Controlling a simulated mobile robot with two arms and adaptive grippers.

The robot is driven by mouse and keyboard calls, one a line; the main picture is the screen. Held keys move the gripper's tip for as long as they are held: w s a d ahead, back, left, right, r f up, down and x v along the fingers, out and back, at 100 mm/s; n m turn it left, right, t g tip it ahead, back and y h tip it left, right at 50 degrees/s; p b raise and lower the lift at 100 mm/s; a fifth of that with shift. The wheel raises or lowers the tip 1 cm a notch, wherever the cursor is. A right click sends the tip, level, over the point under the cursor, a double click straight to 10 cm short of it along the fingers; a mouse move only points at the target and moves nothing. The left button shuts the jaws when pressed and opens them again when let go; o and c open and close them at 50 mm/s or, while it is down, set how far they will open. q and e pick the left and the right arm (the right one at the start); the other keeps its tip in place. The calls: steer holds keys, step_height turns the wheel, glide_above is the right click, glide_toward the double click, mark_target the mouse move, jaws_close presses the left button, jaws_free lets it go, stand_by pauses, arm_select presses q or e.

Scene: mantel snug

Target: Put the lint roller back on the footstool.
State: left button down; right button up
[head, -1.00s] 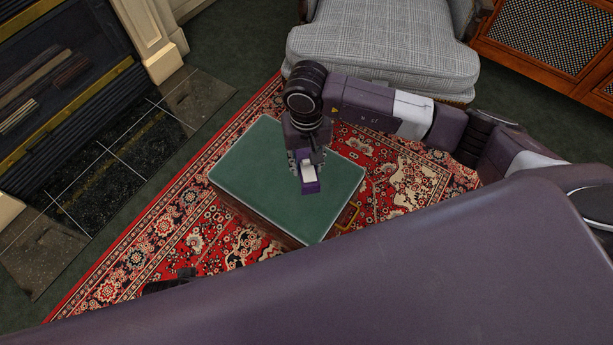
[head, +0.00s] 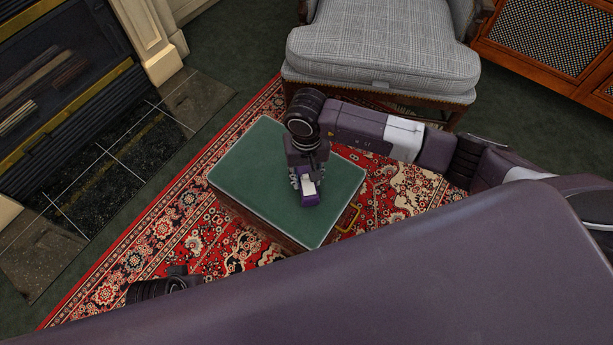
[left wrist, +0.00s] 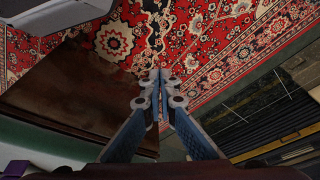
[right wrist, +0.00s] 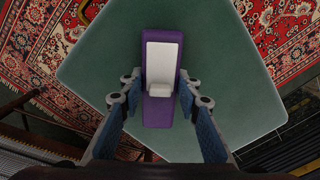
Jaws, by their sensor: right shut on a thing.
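The lint roller (head: 309,198) is purple with a white part. The footstool (head: 250,165) has a flat green top and brown sides with a brass handle. The roller is over the green top, right of its middle in the head view; I cannot tell if it touches. My left gripper (left wrist: 160,78) is shut with its fingertips together and nothing visible between them, beside a brown surface.
A red patterned rug (head: 160,230) lies under the footstool. A grey checked armchair (head: 380,55) stands behind, a fireplace (head: 60,70) at the left, and a wooden cabinet (head: 560,45) at the back right. Most of the green top is clear.

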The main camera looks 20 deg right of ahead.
steer(key=o, duration=1.2)
arm_select(q)
steer(key=shift+r, duration=0.1)
arm_select(e)
steer(key=shift+r, duration=0.15)
arm_select(q)
step_height(320, 180, down, 6)
steer(key=s+p, duration=0.1)
steer(key=shift+p, duration=0.35)
arm_select(e)
step_height(320, 180, up, 12)
